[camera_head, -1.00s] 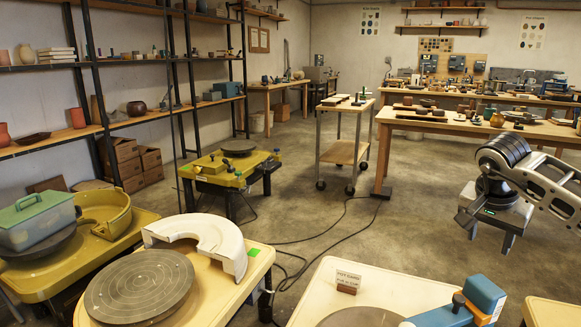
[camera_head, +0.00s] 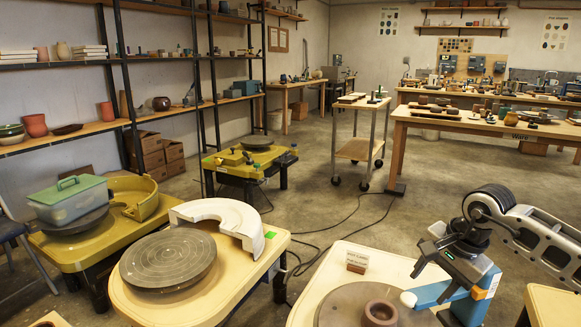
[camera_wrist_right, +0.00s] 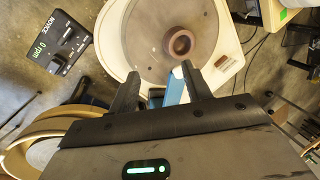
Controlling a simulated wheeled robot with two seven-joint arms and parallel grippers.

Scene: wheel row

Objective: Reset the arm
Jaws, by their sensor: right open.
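My right gripper (camera_head: 428,262) hangs at the right of the head view, with its arm coming in from the right edge. It is over the blue arm-like part (camera_head: 445,290) with a rounded white tip at the front wheel. In the right wrist view its two dark fingers (camera_wrist_right: 160,72) stand wide apart with nothing held between them. A brown clay pot (camera_head: 380,312) sits on the front wheel's disc; it also shows in the wrist view (camera_wrist_right: 180,43), beyond the fingertips. The blue part (camera_wrist_right: 176,88) shows between the fingers there. My left gripper is out of view.
A second wheel with a grey disc (camera_head: 168,258) and white curved splash guard (camera_head: 222,220) stands left of the front one. A wheeled cart (camera_head: 360,149) and worktable (camera_head: 480,124) stand behind, with open floor between.

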